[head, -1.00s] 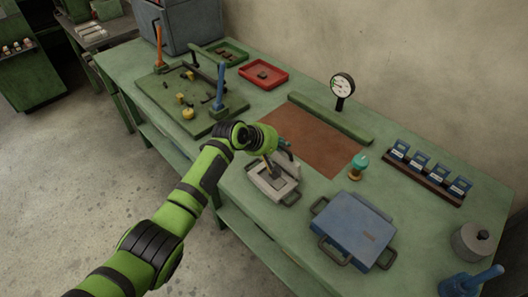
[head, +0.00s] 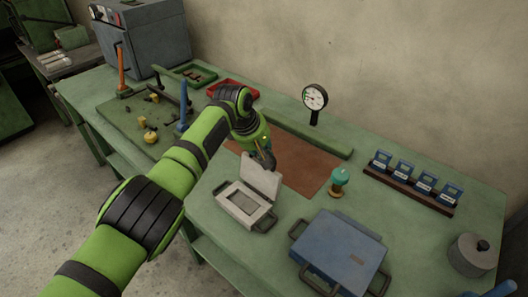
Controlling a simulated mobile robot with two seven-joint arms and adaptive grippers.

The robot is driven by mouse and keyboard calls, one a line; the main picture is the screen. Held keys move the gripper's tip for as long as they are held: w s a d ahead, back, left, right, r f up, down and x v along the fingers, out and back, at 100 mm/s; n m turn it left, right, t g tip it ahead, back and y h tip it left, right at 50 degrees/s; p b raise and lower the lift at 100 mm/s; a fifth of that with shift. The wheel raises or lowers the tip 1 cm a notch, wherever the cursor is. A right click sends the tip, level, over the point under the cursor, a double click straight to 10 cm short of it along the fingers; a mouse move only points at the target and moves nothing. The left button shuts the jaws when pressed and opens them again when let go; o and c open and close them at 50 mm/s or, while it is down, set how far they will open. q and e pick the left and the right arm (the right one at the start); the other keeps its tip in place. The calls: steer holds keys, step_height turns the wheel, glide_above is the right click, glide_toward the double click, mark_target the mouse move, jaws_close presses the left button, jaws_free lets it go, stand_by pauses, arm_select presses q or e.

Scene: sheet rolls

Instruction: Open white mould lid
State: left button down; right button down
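The white mould (head: 243,207) sits on the green bench, with a pale rectangular cavity facing up. Its lid (head: 262,178) stands up steeply along the mould's far edge, so the mould is open. My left gripper (head: 268,161) is at the top edge of the lid, pointing down, touching it or very close. The fingers are small and dark and partly merge with the lid, so whether they are shut on it cannot be told.
A blue closed mould (head: 338,250) with handles lies to the right. A teal-topped bottle (head: 338,182), a gauge (head: 315,100) and a rack of blue cards (head: 411,187) stand farther back. The brown mat (head: 300,165) behind the mould is clear.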

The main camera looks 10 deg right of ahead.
arm_select(q)
steer(key=c, duration=1.4)
jaws_free()
steer(key=shift+s+a+f, duration=0.2)
steer(key=shift+s+f, duration=0.05)
steer(key=shift+f, duration=0.2)
steer(key=shift+r, duration=0.65)
steer(key=v, duration=1.1)
steer(key=shift+w, duration=0.1)
